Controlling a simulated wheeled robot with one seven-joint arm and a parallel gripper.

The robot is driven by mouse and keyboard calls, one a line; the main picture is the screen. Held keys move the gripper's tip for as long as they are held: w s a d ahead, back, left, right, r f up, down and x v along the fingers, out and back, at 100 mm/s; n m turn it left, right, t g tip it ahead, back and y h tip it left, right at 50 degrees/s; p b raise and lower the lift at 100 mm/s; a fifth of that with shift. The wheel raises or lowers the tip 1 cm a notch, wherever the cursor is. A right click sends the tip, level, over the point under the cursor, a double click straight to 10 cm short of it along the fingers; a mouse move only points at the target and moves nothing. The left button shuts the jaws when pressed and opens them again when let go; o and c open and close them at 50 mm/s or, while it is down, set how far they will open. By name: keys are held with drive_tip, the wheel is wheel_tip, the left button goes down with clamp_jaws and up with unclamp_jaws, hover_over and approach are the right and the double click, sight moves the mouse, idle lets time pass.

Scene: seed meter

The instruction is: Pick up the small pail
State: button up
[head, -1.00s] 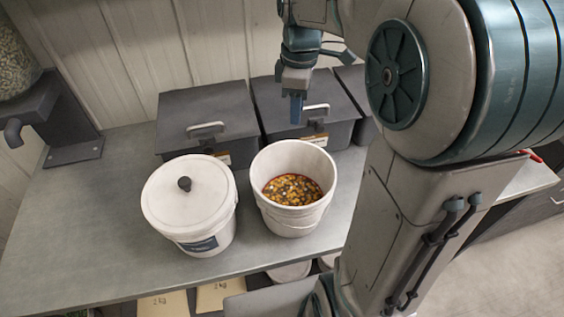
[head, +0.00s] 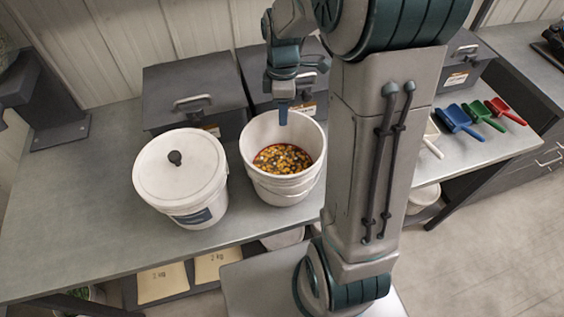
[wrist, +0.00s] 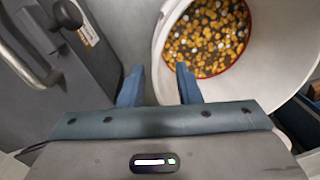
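An open white pail (head: 286,186) holding yellow and dark seeds stands upright on the bench, right of a white bucket with a lid (head: 180,172). My gripper (head: 283,114) points down at the pail's back rim in the head view. In the wrist view my gripper (wrist: 160,74) is open, its two blue fingers apart with nothing held. The pail (wrist: 285,75) is at the upper right there, its rim's edge showing between the fingertips. I cannot tell how high the fingertips are above the rim. My arm hides the area to the pail's right.
Dark lidded bins (head: 190,92) stand close behind the pail. Several coloured scoops, including a blue one (head: 458,119), lie on the bench at right. The grey bench (head: 70,205) is clear at left. Paper packets (head: 163,283) lie on a shelf below.

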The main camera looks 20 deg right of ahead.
sight(283, 128)
wheel_tip(283, 128, down, 3)
drive_tip(key=shift+s+f, duration=0.1)
clamp_jaws()
idle(1.5)
